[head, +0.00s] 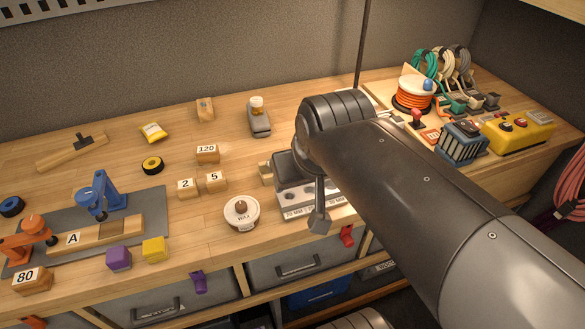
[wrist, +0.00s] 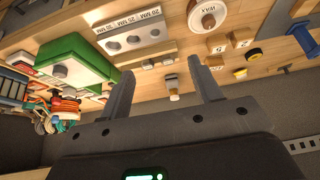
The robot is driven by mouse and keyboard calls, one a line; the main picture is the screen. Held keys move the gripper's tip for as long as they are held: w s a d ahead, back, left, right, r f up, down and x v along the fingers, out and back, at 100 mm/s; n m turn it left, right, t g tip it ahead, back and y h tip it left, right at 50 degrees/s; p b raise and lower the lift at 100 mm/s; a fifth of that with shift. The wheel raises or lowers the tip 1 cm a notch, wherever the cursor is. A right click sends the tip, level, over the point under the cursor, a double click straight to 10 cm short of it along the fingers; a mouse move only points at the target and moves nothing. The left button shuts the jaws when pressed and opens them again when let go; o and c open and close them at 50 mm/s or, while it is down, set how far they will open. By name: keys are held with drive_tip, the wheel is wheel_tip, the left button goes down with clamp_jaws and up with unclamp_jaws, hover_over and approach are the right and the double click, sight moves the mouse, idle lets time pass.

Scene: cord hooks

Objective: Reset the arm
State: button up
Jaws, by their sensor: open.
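My gripper (wrist: 163,80) is open and empty in the wrist view, its two fingers well apart above the workbench. In the head view my arm crosses from the lower right to the bench middle and hides most of the gripper. Coiled cords, green (head: 424,62), white (head: 445,62) and grey (head: 463,60), stand at the back right of the bench. Cords also show at the left edge of the wrist view (wrist: 40,118), apart from the fingers.
A yellow control box (head: 518,133) and an orange cord reel (head: 411,96) stand at the right. Blocks, a white round tin (head: 241,211) and a grey mat (head: 52,262) with clamps lie at the left. Drawers (head: 190,297) are below. A thin pole (head: 362,45) rises behind my arm.

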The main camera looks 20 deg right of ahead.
drive_tip(key=shift+s+f, duration=0.35)
drive_tip(key=shift+s, duration=0.2)
drive_tip(key=shift+s+f, duration=0.35)
drive_tip(key=shift+s, duration=0.2)
idle(0.6)
